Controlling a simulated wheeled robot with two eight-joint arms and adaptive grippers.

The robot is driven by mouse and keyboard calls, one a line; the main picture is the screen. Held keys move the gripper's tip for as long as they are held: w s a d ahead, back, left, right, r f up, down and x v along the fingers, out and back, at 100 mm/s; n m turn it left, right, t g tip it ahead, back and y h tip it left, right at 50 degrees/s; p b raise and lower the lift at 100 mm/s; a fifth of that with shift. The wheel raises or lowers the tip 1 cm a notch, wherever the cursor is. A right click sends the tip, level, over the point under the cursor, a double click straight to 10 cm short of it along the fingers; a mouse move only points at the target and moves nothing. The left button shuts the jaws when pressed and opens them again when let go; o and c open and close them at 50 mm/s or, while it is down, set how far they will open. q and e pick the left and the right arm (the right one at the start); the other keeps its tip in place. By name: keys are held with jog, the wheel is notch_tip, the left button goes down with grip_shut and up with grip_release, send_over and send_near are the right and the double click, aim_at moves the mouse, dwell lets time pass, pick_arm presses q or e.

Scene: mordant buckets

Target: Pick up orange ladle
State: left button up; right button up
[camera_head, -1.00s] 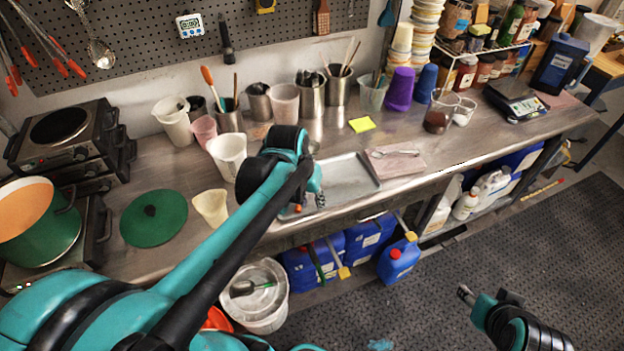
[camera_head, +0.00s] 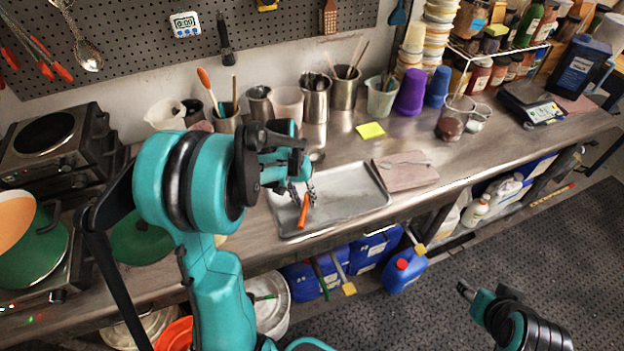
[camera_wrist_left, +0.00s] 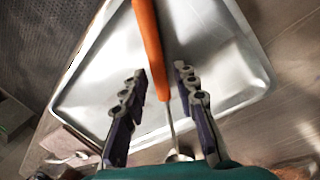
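The orange ladle lies in the metal tray (camera_head: 350,190). Its orange handle (camera_head: 303,213) points toward the tray's front edge, and its metal shaft and bowl (camera_wrist_left: 178,156) reach past the tray's back rim. My left gripper (camera_head: 301,192) is over the tray, fingers pointing down. In the left wrist view its two fingers (camera_wrist_left: 161,73) are open, one on each side of the ladle, near where the handle (camera_wrist_left: 151,45) meets the shaft. I see gaps on both sides; the height above the ladle is unclear. My right gripper (camera_head: 465,291) is at the lower right, away from the bench.
A pinkish board (camera_head: 405,171) with a spoon lies right of the tray. Steel pots (camera_head: 315,98) with utensils stand behind it, one holding another orange-handled tool (camera_head: 207,83). A yellow note (camera_head: 370,130) lies behind the tray. A green pot (camera_head: 35,245) stands on a burner at left.

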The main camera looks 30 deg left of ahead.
pick_arm(q)
jog(key=shift+d+f, duration=0.15)
jog(key=shift+f, duration=0.35)
jog(key=shift+r, duration=0.1)
grip_shut()
jog(key=shift+r, duration=0.1)
jog(key=shift+r, duration=0.3)
jog(key=r, duration=0.1)
jog(key=r+p, duration=0.2)
jog(key=r, duration=0.1)
jog(key=shift+s+d, duration=0.25)
jog(key=shift+s, duration=0.05)
jog(key=s+d+r+p, duration=0.3)
jog(key=s+d+r, duration=0.3)
jog(key=s+d, duration=0.1)
jog(key=shift+s, duration=0.7)
